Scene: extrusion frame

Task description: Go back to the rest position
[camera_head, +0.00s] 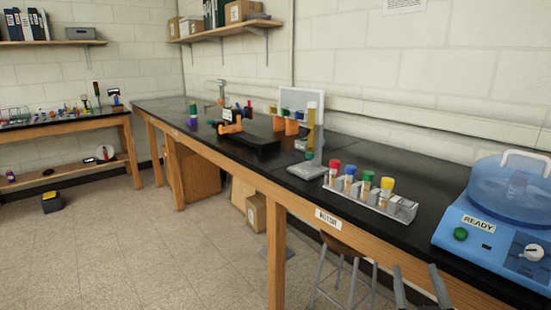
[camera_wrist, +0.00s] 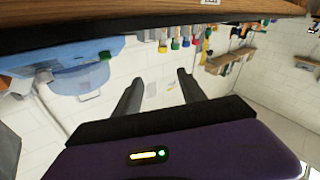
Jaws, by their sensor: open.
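My gripper (camera_head: 416,267) shows at the bottom right of the head view as two dark fingers pointing up, spread apart. It is at the front edge of the black bench (camera_head: 345,160), close to the blue machine. In the wrist view my gripper (camera_wrist: 160,76) has its two dark fingers apart with nothing between them. The wrist view is upside down, with the bench edge along its top. The rest of my arm is out of the head view.
A blue machine labelled READY (camera_head: 490,215) stands at the right. A clear rack (camera_head: 395,207) holds several colour-capped tubes. A grey scale (camera_head: 307,170) and an orange-black device (camera_head: 250,138) stand farther left. A stool (camera_head: 345,250) is under the bench.

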